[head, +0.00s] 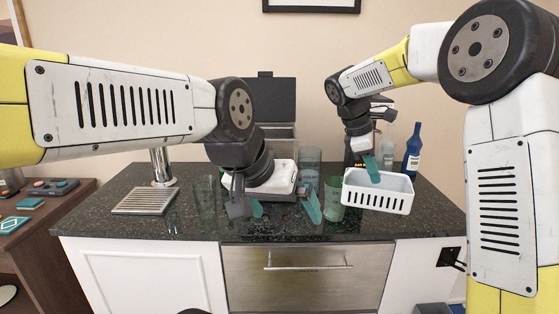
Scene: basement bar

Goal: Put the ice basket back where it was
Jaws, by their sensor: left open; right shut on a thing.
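The ice basket (385,200) is a pale blue-white open box with slots along its front, at the right of the counter. My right gripper (372,168) is shut on its rim from above; I cannot tell whether the basket touches the counter. My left gripper (284,208) is open and empty, low over the middle of the counter, its teal fingertips spread apart. Behind it stands a grey metal box with a raised dark lid (270,98), perhaps the ice maker. My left gripper hides much of its front.
A green glass (334,198) stands just left of the basket, with a clear glass (310,160) behind. A blue bottle (412,153) and other bottles stand behind the basket. A tap (162,168) and drip tray (146,201) are at left. The front right counter is clear.

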